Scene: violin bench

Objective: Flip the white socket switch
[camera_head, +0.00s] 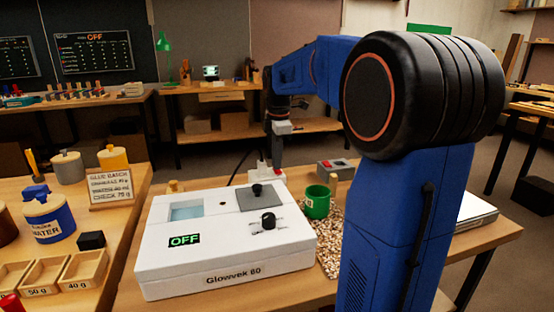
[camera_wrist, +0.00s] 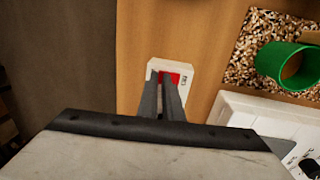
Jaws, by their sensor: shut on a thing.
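The white socket (camera_head: 266,176) stands at the back edge of the bench, behind the Glowvek 60 box. In the wrist view the white socket (camera_wrist: 172,63) lies below my fingers, with a red switch (camera_wrist: 175,78) on its top. My gripper (camera_head: 276,165) points down at the socket. In the wrist view my gripper (camera_wrist: 165,75) has its two dark fingers close together at the red switch, covering part of it. The fingers are shut on the switch as far as the view shows. The switch's position is hard to tell.
The white Glowvek 60 box (camera_head: 225,255) has a display (camera_head: 184,240) reading OFF. A small grey box (camera_head: 336,168) with a red part is near the back right. A dark cable runs behind the socket.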

